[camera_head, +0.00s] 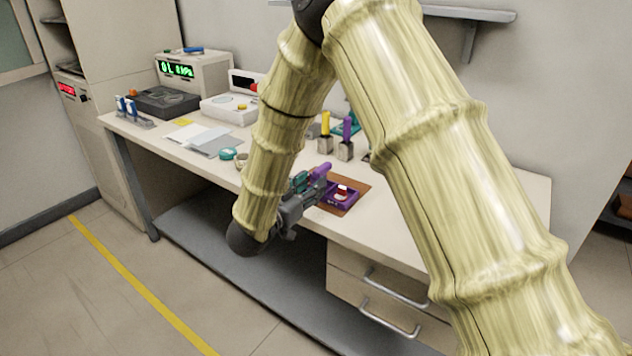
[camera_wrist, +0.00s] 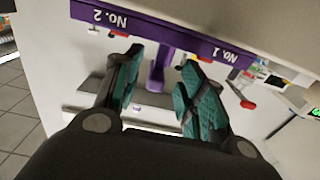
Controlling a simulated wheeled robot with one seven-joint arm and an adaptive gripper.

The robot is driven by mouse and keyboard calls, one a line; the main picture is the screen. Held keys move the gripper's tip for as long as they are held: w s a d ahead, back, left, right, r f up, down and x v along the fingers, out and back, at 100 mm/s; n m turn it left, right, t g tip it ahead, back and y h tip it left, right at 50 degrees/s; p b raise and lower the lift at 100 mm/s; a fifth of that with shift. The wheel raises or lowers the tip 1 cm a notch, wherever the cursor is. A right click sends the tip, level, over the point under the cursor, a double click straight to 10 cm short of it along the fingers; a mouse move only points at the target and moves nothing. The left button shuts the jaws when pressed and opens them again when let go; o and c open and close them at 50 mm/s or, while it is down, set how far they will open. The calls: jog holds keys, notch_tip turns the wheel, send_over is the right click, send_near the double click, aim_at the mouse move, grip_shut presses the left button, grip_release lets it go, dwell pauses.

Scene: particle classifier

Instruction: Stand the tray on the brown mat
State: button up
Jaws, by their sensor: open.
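The purple tray (camera_head: 350,199) shows in the head view at the brown mat (camera_head: 359,187), with small white and red things in it. It appears to be over the mat; whether it rests flat is too small to tell. In the wrist view the tray's purple edge (camera_wrist: 175,37) runs across the top, with "No. 2" and "No. 1" labels. A purple handle (camera_wrist: 157,78) extends from it between the teal fingers. My gripper (camera_head: 311,180) is at the tray's left side, open, with visible gaps to the handle in the wrist view (camera_wrist: 161,61).
Two metal blocks with a yellow (camera_head: 325,124) and a purple (camera_head: 347,130) upright piece stand behind the mat. A teal roll (camera_head: 228,154) and grey sheets (camera_head: 215,143) lie to the left. Instruments line the back wall. Drawers (camera_head: 385,295) are below the desk's front edge.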

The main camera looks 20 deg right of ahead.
jog(key=v, duration=0.8)
jog(key=shift+s+a, duration=0.2)
jog(key=shift+a, duration=0.05)
